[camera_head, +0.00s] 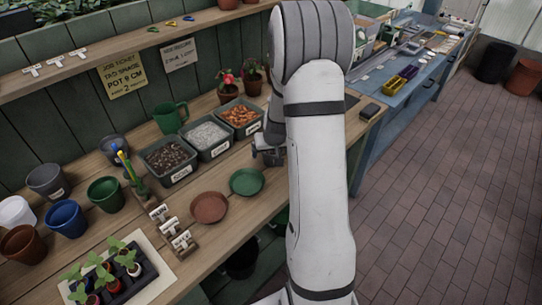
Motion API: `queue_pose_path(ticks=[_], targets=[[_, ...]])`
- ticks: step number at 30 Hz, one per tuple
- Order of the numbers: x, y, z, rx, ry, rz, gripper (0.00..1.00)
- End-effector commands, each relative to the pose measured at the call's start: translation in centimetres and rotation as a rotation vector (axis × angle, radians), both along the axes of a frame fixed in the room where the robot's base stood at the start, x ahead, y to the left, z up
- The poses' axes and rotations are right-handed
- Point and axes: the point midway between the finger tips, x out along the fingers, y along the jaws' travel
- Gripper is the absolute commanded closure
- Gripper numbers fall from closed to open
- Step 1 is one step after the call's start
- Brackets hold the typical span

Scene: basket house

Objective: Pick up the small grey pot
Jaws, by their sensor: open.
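Two grey pots stand on the wooden bench at the left. One grey pot (47,183), with a pale label, is in the back row at the far left. The other grey pot (113,149) stands farther back, near the green wall, and looks smaller in the picture. My gripper (264,157) is open and hangs over the bench by the right tray, well to the right of both pots. It is partly hidden by my arm, and I see nothing held in it.
White (16,213), blue (66,218), green (105,194) and brown (23,245) pots stand close to the grey ones. Three filled trays (170,160), a green watering jug (171,118) and two saucers (209,207) lie between the pots and my gripper. A shelf (150,45) overhangs the back.

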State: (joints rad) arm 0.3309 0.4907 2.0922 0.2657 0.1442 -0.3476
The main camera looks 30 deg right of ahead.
Motion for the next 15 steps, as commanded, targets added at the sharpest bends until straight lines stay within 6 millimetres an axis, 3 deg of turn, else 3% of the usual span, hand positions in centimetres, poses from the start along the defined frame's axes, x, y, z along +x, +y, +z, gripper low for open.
queue_pose_path(ticks=[15], targets=[[-0.04, -0.07, 0.03, 0.000, 0.000, -0.001, 0.47]])
